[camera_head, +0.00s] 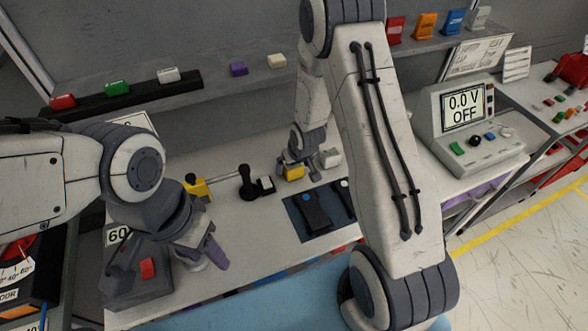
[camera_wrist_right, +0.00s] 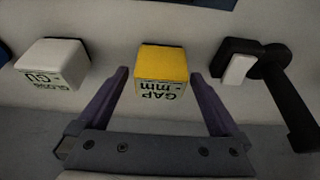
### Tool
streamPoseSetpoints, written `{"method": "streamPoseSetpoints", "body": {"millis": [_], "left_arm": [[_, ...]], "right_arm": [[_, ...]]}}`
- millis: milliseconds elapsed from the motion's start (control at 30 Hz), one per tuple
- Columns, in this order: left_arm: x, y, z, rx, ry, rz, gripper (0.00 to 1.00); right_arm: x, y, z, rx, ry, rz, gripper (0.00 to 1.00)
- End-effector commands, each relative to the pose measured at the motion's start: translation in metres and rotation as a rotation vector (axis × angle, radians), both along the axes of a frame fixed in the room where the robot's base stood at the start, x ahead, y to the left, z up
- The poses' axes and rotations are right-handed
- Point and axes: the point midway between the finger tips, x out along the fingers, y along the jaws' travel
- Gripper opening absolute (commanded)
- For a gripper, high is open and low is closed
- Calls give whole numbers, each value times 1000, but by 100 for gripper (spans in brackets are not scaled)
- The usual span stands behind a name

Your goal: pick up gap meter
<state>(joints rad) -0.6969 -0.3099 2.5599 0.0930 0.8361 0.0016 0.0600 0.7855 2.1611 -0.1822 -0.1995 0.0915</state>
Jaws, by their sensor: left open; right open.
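The gap meter (camera_wrist_right: 162,68) is a yellow block with a white label reading "GAP - mm". In the right wrist view it sits on the bench between the tips of my right gripper (camera_wrist_right: 162,95), which is open, with a clear gap on each side. In the head view the yellow gap meter (camera_head: 294,174) is partly hidden by my right gripper (camera_head: 297,170) at the back of the bench. My left gripper (camera_head: 207,255) is open over the left part of the bench, away from the gap meter.
A white gloss meter (camera_wrist_right: 52,64) stands left of the gap meter in the right wrist view. A black tool with a white block (camera_wrist_right: 240,68) stands to its right. A dark blue mat (camera_head: 304,228) with black tools lies in front. A voltage display unit (camera_head: 465,120) stands at right.

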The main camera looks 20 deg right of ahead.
Motion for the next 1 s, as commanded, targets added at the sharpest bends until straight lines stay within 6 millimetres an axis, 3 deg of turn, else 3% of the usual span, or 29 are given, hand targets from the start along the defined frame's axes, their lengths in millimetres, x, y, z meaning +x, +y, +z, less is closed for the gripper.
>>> {"method": "streamPoseSetpoints", "body": {"millis": [33, 67, 200, 300, 667, 800, 900, 1000], "left_arm": [[0, 0, 0, 0, 0, 0, 50], [0, 0, 0, 0, 0, 0, 50], [0, 0, 0, 0, 0, 0, 50], [0, 0, 0, 0, 0, 0, 50], [0, 0, -1, 0, 0, 0, 50], [0, 0, -2, 0, 0, 0, 50], [0, 0, 8, 0, 0, 0, 50], [0, 0, 13, 0, 0, 0, 50]], "right_arm": [[0, 0, 0, 0, 0, 0, 100], [0, 0, 0, 0, 0, 0, 92], [0, 0, 0, 0, 0, 0, 39], [0, 0, 1, 0, -1, 0, 5], [1, 0, 7, 0, -3, 0, 5], [1, 0, 23, -1, -5, 1, 5], [1, 0, 46, -1, -6, 2, 5], [-17, -15, 58, -1, -1, -6, 5]]}}
